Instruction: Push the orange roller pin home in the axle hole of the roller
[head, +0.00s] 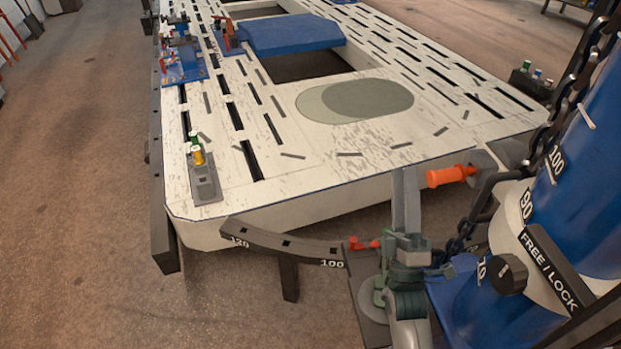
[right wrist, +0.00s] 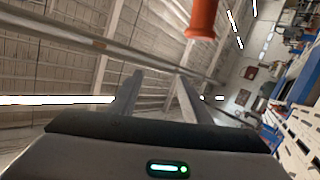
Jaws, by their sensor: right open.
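The orange roller pin (head: 446,176) lies roughly level at the bench's right front corner, its wide end to the left and its other end against a dark grey roller part (head: 485,163). The axle hole is hidden, and I cannot tell how deep the pin sits. My right gripper (head: 405,175) points up just left of the pin, apart from it. In the right wrist view its two fingers (right wrist: 156,85) stand apart with nothing between them, and the orange pin (right wrist: 203,18) hangs beyond them at the top. My left gripper is not in view.
A blue column (head: 590,180) with a chain and a FREE/LOCK knob (head: 509,274) stands close on the right. A curved scale bar (head: 285,246) with a red lever (head: 362,243) runs below the pale slotted bench top (head: 270,185).

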